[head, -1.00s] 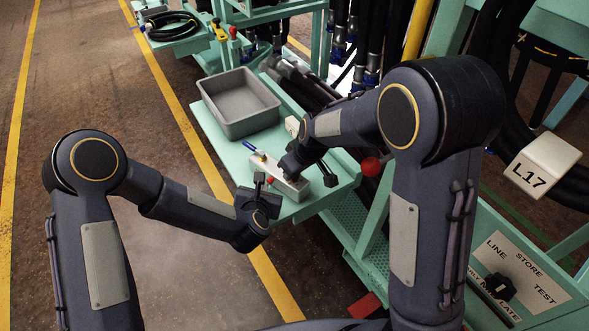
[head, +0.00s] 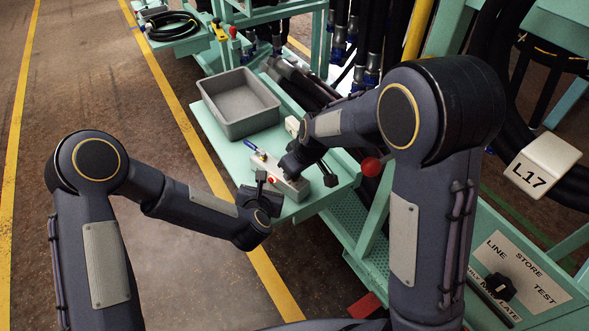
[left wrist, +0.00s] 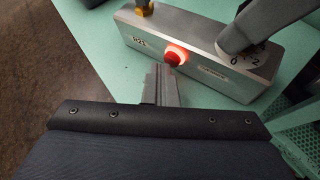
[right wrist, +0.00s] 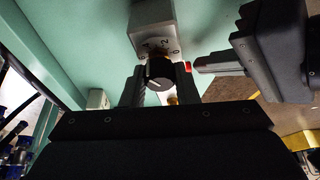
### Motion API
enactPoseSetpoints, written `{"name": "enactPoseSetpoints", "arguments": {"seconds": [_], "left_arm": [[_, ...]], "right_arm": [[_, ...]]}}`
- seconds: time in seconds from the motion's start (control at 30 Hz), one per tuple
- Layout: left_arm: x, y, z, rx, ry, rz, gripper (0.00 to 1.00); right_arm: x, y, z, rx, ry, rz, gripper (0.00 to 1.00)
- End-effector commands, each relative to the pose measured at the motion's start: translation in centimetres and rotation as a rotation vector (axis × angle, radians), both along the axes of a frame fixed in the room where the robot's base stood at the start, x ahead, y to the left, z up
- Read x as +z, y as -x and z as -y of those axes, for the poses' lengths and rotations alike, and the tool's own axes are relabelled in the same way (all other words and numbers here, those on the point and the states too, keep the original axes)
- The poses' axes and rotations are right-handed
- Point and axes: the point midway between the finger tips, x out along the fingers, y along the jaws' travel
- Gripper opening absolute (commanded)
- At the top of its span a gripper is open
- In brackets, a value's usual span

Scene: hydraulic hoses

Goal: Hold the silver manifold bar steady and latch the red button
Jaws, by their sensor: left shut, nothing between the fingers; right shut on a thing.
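The silver manifold bar (head: 292,187) lies on the pale green shelf; in the left wrist view its face (left wrist: 208,72) carries the red button (left wrist: 175,55), with a bright glow around it. My left gripper (left wrist: 166,72) is shut and empty, its fingertips right at the button; I cannot tell whether they touch it. In the head view it (head: 261,177) is just left of the button (head: 272,180). My right gripper (right wrist: 160,72) is shut on the black knob (right wrist: 159,73) at the bar's numbered end. In the head view its fingers are largely hidden by its wrist.
A grey bin (head: 238,103) stands on the shelf behind the bar. A blue-handled valve (head: 256,150) is at the bar's far end. Black hoses (head: 368,40) hang behind. The left side is open floor with yellow lines.

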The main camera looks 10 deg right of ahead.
Motion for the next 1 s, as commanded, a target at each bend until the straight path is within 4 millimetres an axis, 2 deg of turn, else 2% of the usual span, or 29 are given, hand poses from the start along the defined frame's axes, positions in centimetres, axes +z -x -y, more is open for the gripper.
{"name": "enactPoseSetpoints", "arguments": {"seconds": [0.4,1.0], "left_arm": [[0.1,-0.2,0.4,-0.004,0.001,0.002,0.0],[0.1,0.6,-0.6,0.0,0.0,0.0,0.0]], "right_arm": [[0.0,0.0,-0.2,0.003,-0.001,0.0,0.0],[0.0,0.0,-0.1,0.001,-0.001,0.001,0.0]]}}
